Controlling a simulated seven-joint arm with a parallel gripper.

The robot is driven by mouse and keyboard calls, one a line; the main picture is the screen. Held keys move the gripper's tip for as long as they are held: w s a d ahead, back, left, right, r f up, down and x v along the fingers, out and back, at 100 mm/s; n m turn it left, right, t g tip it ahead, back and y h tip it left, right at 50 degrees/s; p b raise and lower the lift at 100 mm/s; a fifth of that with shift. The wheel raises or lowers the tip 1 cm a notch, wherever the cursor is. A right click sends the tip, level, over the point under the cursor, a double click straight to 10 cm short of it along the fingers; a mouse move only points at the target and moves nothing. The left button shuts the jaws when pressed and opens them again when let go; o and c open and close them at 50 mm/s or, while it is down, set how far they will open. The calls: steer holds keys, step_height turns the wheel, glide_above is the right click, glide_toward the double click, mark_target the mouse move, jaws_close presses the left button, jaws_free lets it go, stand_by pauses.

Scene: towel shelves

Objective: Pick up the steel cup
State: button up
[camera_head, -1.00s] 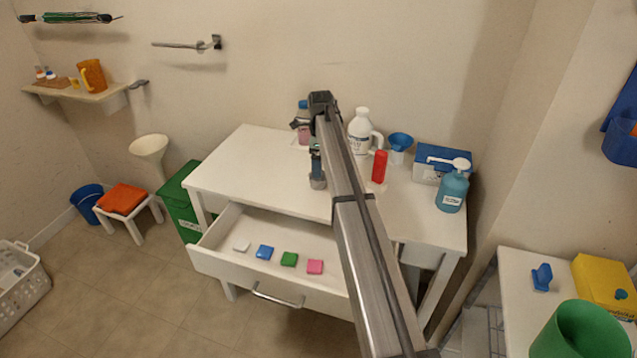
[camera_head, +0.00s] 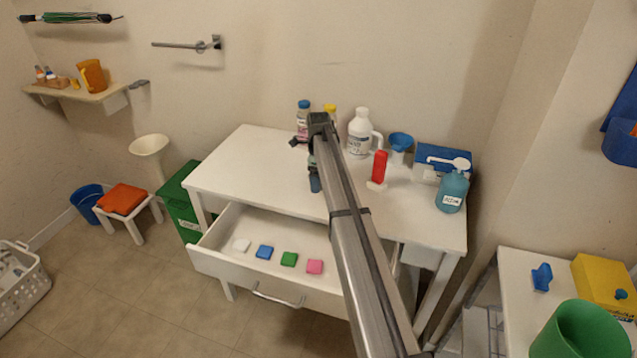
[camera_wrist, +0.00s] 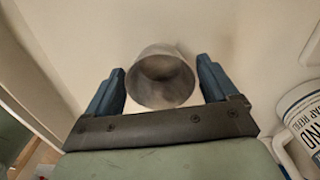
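The steel cup (camera_wrist: 172,86) shows in the wrist view between my two blue fingers, its dark round mouth facing the camera. My gripper (camera_wrist: 161,78) is open, with one finger on each side of the cup. The fingers are close to its sides; I cannot tell whether they touch it. In the head view my gripper (camera_head: 315,184) is low over the middle of the white table (camera_head: 240,165). There the cup is hidden behind my finger and arm.
A white jug (camera_head: 359,133), a bottle with a blue cap (camera_head: 303,118) and a red object (camera_head: 379,167) stand near my gripper. A blue funnel (camera_head: 401,141) and a teal pump bottle (camera_head: 452,191) are farther right. The drawer (camera_head: 215,245) is open. The table's left part is clear.

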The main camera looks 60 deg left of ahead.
steer(key=c, duration=0.9)
steer(key=shift+r, duration=0.15)
